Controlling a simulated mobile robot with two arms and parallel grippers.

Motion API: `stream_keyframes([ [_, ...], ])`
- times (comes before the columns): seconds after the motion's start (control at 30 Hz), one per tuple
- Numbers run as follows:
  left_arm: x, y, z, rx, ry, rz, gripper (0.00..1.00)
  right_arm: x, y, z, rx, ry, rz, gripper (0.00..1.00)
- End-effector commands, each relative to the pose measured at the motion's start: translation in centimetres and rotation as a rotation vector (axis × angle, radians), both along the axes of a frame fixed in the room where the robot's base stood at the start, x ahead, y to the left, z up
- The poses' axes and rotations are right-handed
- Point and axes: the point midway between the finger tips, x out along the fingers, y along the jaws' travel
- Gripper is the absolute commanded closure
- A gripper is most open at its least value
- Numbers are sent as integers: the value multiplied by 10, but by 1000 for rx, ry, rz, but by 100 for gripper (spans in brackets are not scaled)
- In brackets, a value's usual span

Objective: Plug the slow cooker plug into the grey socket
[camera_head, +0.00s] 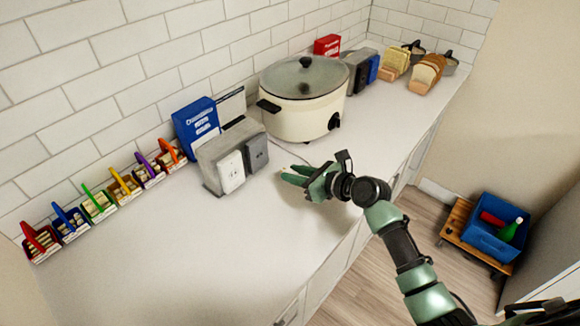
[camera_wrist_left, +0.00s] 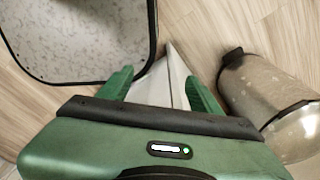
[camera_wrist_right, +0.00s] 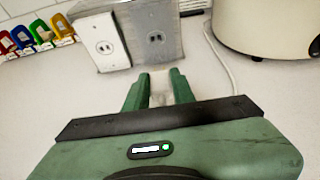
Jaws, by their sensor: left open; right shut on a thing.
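The cream slow cooker (camera_head: 304,104) with a glass lid stands against the tiled wall. A grey socket (camera_head: 257,154) and a white socket (camera_head: 231,172) sit side by side on a grey box. The grey socket (camera_wrist_right: 153,35) faces me in the right wrist view, just beyond my fingertips. My right gripper (camera_head: 284,174) is low over the counter, in front of and apart from the socket. It is shut on the pale plug (camera_wrist_right: 158,90), mostly hidden between the fingers. The white cord (camera_wrist_right: 222,62) runs beside the cooker. My left gripper (camera_wrist_left: 160,88) is open and empty above the floor.
Several coloured bins (camera_head: 98,203) line the wall at left. A blue box (camera_head: 196,124) stands behind the sockets; bread (camera_head: 427,73) and toasters are at the back right. The front left counter (camera_head: 160,265) is clear. A blue crate (camera_head: 496,235) stands low at right.

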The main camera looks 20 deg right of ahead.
Motion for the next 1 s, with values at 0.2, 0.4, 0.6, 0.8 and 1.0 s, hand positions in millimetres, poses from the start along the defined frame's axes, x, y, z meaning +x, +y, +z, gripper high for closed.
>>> stream_keyframes([
  [0.2,-2,2,2,3,3,1,36,13,8,1,-6,1,-8,100],
  [0.4,-3,5,2,6,6,3,36,13,8,1,-5,0,-8,100],
  [0.6,-4,5,8,6,7,4,36,12,8,4,-4,2,-6,100],
  [0.8,-5,6,14,7,8,3,36,21,13,3,-2,1,-5,100],
  [1.0,-6,6,16,7,10,3,36,38,25,3,-3,3,-4,100],
])
